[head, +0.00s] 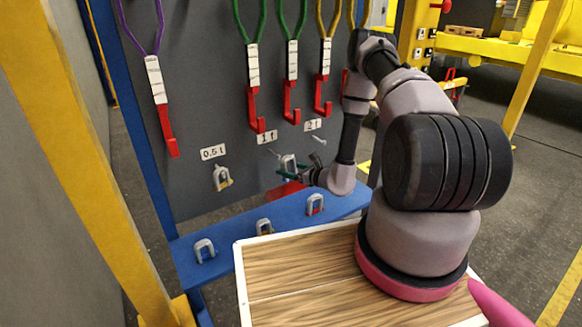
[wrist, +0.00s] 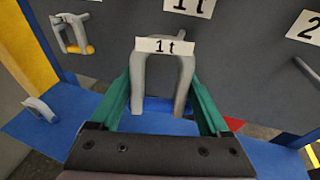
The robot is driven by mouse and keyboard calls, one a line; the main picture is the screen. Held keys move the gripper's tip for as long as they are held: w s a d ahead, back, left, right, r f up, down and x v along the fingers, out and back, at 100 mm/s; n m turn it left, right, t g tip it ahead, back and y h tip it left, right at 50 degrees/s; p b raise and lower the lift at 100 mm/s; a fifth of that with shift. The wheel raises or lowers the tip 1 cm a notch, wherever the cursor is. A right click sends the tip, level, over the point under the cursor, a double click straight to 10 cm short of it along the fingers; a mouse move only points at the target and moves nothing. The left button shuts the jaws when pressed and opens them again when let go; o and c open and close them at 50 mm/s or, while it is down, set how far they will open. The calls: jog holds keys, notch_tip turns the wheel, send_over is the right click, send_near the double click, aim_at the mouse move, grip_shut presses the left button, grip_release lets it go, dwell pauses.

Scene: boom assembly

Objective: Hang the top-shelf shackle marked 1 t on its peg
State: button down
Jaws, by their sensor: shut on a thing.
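My gripper (head: 300,170) is shut on a grey shackle (head: 288,162) in front of the dark board. In the wrist view, the shackle (wrist: 140,85) stands upright between my green fingers (wrist: 158,100), bow up, with a white "1 t" tag across it. The board's "1 t" label (wrist: 190,5) is just above it. In the head view, the "1 t" label (head: 267,137) has a short peg (head: 273,153) below it, beside the held shackle.
A shackle (head: 221,178) hangs under the "0.5 t" label (head: 213,152). The peg (head: 318,140) under "2 t" is bare. A blue shelf (head: 235,237) below bears several shackles. Red hooks on coloured slings hang above. A wood-topped surface (head: 300,268) lies in front.

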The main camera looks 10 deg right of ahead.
jog(key=shift+w+a+f, duration=0.1)
jog(key=shift+w+a, duration=0.35)
jog(key=shift+w, duration=1)
jog(key=shift+w+a+f, duration=0.1)
jog(key=shift+w+a, duration=0.3)
jog(key=shift+w, duration=1)
jog(key=shift+w+a+f, duration=0.1)
jog(key=shift+w+a, duration=0.35)
jog(key=shift+w, duration=1)
jog(key=shift+w+a+f, duration=0.2)
jog(key=shift+w+f, duration=0.45)
jog(key=shift+f, duration=0.2)
grip_release()
jog(key=shift+s, duration=0.1)
